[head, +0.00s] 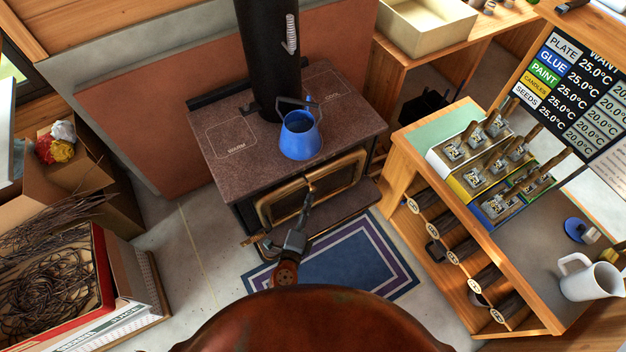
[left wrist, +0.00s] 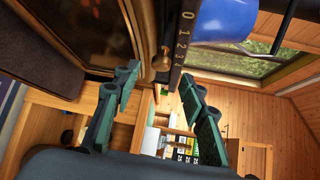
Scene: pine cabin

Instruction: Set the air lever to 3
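The dark stove (head: 225,140) stands mid-picture with a brass-framed glass door at its front. In the left wrist view a brass air lever knob (left wrist: 162,60) sticks out beside a dark scale plate (left wrist: 180,40) marked 0 to 3. The knob lies near the 3 end; its exact setting is hard to tell. My left gripper (left wrist: 159,72) is open, its two green fingers either side of the knob's line, with nothing between them. In the head view the left gripper (head: 306,208) is at the stove front, just below the door's top edge. My right gripper is out of view.
A blue kettle (head: 300,136) stands on the stove top, above the scale. A black flue pipe (head: 268,60) rises behind it. A wooden bench with lever blocks (head: 485,150) and a white jug (head: 590,280) is at right. A box of twigs (head: 100,285) is at left.

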